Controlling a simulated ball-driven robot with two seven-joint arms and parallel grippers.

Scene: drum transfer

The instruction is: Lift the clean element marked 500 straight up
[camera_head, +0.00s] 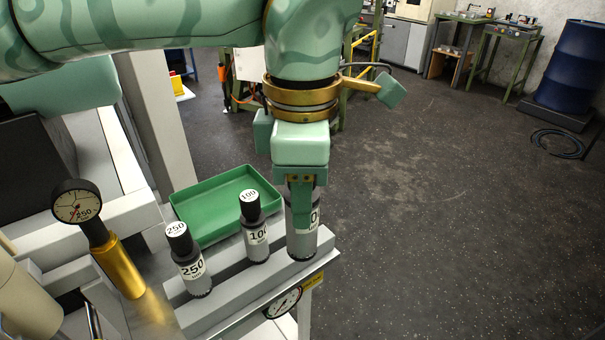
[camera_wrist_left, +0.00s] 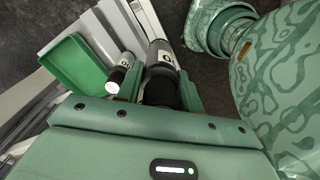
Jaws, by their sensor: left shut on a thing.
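The clean element marked 500 (camera_head: 302,243) is a grey cylinder standing upright at the right end of the grey shelf. Only the end of its number shows, as my left gripper (camera_head: 303,205) covers its upper part from above. The gripper is shut on it. In the left wrist view, the dark top of the element sits between the two fingers (camera_wrist_left: 160,90), and its grey body (camera_wrist_left: 163,52) shows beyond. Its base appears to rest on the shelf; I see no clear gap. My right gripper is not in view.
Elements marked 100 (camera_head: 256,238) and 250 (camera_head: 188,265) stand to its left on the shelf. A green tray (camera_head: 190,207) lies behind them. A gauge (camera_head: 77,203) on a brass cylinder stands at left. Open floor is on the right.

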